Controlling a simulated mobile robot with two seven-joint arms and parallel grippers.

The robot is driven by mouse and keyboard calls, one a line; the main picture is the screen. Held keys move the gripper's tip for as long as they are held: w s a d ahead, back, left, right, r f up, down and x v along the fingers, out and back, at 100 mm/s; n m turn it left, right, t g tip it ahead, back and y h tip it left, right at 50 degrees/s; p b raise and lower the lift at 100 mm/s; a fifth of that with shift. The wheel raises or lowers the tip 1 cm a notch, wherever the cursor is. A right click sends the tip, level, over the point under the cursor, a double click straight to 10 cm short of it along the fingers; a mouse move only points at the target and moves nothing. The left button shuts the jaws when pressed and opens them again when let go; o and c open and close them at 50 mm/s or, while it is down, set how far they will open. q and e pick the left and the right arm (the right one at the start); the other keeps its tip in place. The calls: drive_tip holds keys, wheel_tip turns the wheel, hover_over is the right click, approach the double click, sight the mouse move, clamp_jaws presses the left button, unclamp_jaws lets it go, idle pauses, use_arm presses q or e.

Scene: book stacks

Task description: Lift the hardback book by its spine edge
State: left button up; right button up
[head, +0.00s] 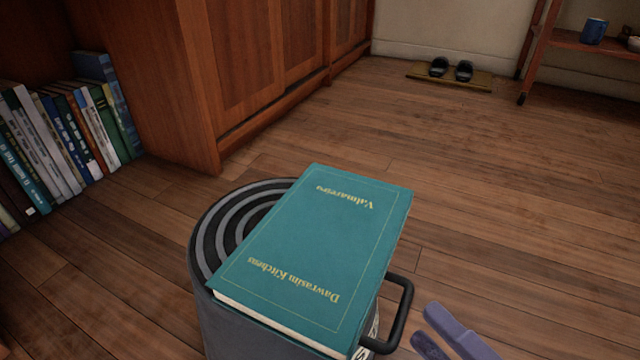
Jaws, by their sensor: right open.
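The teal hardback book (310,255) lies flat, cover up, on a round dark grey drum-like stand (225,315). Its gold title lettering reads upside down from here. Cream page edges show along the near side. The right long side is a smooth teal edge with a groove line beside it, and looks like the spine. My right gripper (427,322) is at the bottom right, its two bluish-grey fingers apart and empty. It is to the right of the book and clear of it. My left gripper is not in view.
A black handle (398,318) sticks out from the stand's right side, between book and right gripper. A shelf of books (70,135) and wooden cabinets (255,60) stand at left. Slippers (451,69) on a mat and a rack (575,40) with a blue mug are far off. Floor at right is clear.

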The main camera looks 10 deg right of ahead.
sight(384, 275)
drive_tip(key=b+x, duration=0.1)
drive_tip(key=x, duration=0.3)
drive_tip(key=shift+w+d, duration=0.15)
drive_tip(key=shift+w, duration=0.05)
drive_tip(key=b+x, duration=0.2)
drive_tip(key=x, duration=0.1)
drive_tip(key=shift+w+f, duration=0.1)
drive_tip(key=shift+f, duration=0.05)
drive_tip(key=shift+w+b, duration=0.35)
drive_tip(key=shift+b, duration=0.05)
drive_tip(key=shift+r, duration=0.2)
drive_tip(key=c, duration=0.6)
clamp_jaws()
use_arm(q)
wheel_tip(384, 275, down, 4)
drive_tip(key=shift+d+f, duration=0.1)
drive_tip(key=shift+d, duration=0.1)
use_arm(e)
drive_tip(key=shift+f, duration=0.1)
